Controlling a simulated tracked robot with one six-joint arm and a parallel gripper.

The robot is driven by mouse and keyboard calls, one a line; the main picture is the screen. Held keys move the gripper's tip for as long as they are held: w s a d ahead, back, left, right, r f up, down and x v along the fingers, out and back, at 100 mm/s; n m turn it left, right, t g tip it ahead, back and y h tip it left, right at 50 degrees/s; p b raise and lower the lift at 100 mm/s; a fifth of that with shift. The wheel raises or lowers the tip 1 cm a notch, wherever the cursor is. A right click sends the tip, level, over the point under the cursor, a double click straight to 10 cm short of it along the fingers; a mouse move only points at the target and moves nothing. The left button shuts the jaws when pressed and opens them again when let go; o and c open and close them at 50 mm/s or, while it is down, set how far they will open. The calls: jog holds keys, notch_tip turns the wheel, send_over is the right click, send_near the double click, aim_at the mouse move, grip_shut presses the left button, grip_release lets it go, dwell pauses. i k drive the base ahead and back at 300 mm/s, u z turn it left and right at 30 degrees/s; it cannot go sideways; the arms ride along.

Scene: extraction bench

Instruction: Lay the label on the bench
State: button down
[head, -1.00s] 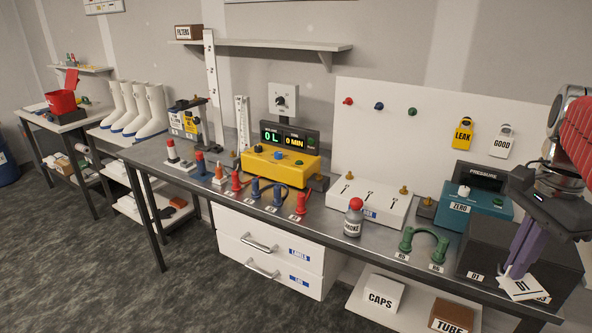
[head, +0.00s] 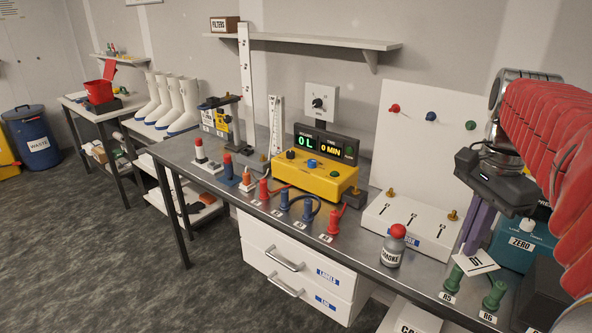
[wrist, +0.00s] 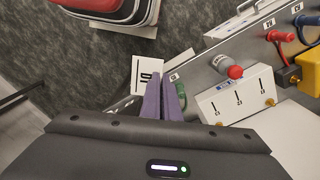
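The label is a small white card with black print (head: 479,263). My gripper (head: 470,250) is shut on its edge with its purple fingers. In the head view the label is near the green fittings at the front right of the bench (head: 352,251), seemingly above the top. In the wrist view the label (wrist: 146,72) sticks out past the fingertips (wrist: 163,85), partly over the dark floor, with a green fitting just right of it. The exact gap between label and bench cannot be told.
Green fittings (head: 493,296), a grey bottle with a red cap (head: 392,248) and a white valve box (head: 400,226) stand near the gripper. A dark box (head: 540,293) and a teal gauge (head: 515,248) are at right.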

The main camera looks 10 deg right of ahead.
aim_at(185, 150)
jog(key=u, duration=0.3)
jog(key=i, duration=0.65)
jog(key=u, duration=0.6)
jog(key=i, duration=0.65)
jog(key=u, duration=0.4)
jog(key=i, duration=1.75)
jog(key=z, duration=0.25)
jog(key=i, duration=0.85)
jog(key=z, duration=0.25)
